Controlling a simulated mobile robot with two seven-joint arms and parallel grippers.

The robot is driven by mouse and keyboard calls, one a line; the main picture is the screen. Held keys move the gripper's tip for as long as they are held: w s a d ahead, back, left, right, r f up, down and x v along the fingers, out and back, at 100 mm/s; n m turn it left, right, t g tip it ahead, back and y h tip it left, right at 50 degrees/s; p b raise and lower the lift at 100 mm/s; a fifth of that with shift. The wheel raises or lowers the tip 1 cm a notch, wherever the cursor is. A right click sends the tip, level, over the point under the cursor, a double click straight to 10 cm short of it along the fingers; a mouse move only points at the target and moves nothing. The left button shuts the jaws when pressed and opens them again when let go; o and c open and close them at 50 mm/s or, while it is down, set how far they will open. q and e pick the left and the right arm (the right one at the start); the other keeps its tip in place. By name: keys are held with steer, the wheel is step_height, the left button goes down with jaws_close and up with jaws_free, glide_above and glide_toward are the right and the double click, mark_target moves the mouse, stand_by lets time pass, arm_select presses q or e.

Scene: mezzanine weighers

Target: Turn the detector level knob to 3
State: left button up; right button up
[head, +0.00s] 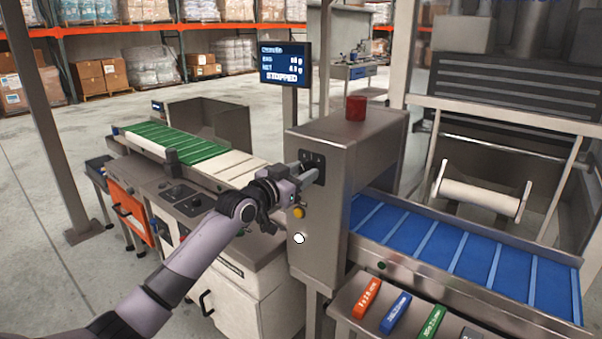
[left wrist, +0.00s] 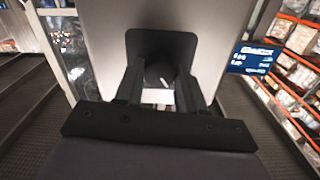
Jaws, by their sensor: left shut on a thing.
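The detector level knob (left wrist: 160,74) is dark and round with a white pointer mark, set in a black plate on the grey detector housing (head: 328,205). My left gripper (left wrist: 158,80) has its two fingers on either side of the knob, shut on it. In the head view, my left gripper (head: 303,172) reaches the black control plate (head: 318,160) on the housing's left face and hides most of the knob. The scale numbers cannot be read. My right gripper is not in view.
A yellow button (head: 298,212) and a white round part (head: 299,238) sit below the plate. A screen (head: 284,64) reads STOPPED. A blue conveyor (head: 450,248) lies right, a green one (head: 170,138) left. Coloured test pieces (head: 395,312) lie at the front.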

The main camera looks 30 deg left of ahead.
arm_select(q)
steer(key=m+p, duration=0.2)
steer(key=m, duration=0.3)
steer(key=shift+r, duration=0.1)
steer(key=m+p, duration=0.1)
steer(key=m, duration=0.2)
steer(key=m+p, duration=0.1)
steer(key=m, duration=0.2)
steer(key=shift+m, duration=0.3)
steer(key=shift+m+p, duration=0.55)
steer(key=shift+m, duration=0.95)
steer(key=o, duration=1.1)
steer(key=shift+c, duration=0.2)
